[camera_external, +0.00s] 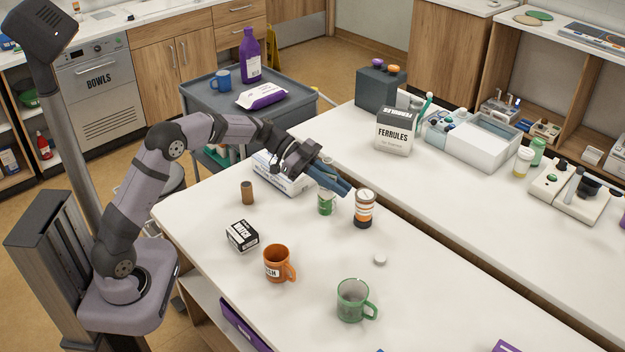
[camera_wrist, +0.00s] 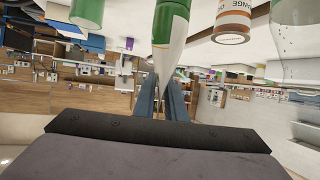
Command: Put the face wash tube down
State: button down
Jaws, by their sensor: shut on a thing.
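The face wash tube (camera_wrist: 171,30), white with a green band, is between the two blue fingers of my gripper (camera_wrist: 164,88) in the wrist view. Its narrow white end is at the fingers and its wider part runs out of the top of the picture. In the external view my gripper (camera_external: 341,186) is over the far part of the white table (camera_external: 215,205), shut on the tube. A green and white item (camera_external: 325,203) shows just below the fingers there; I cannot tell whether it is the tube or another container.
A brown and white jar (camera_external: 364,208) stands close to the right of my gripper. A brown bottle (camera_external: 247,192), a small black-and-white box (camera_external: 241,236), an orange mug (camera_external: 279,264) and a green mug (camera_external: 353,300) stand nearer. Bare table lies between them.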

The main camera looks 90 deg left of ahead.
notch_tip(320, 180, down, 10)
jog(key=a+p, duration=0.1)
jog(key=p, duration=0.2)
jog(key=shift+w+a+f+n+y, duration=0.15)
jog(key=shift+w+f+n+y, duration=0.05)
jog(key=shift+n+y, duration=0.1)
dwell(0.4)
jog(key=shift+f+b, duration=0.15)
jog(key=shift+b, duration=0.25)
jog(key=c, duration=1.8)
grip_release()
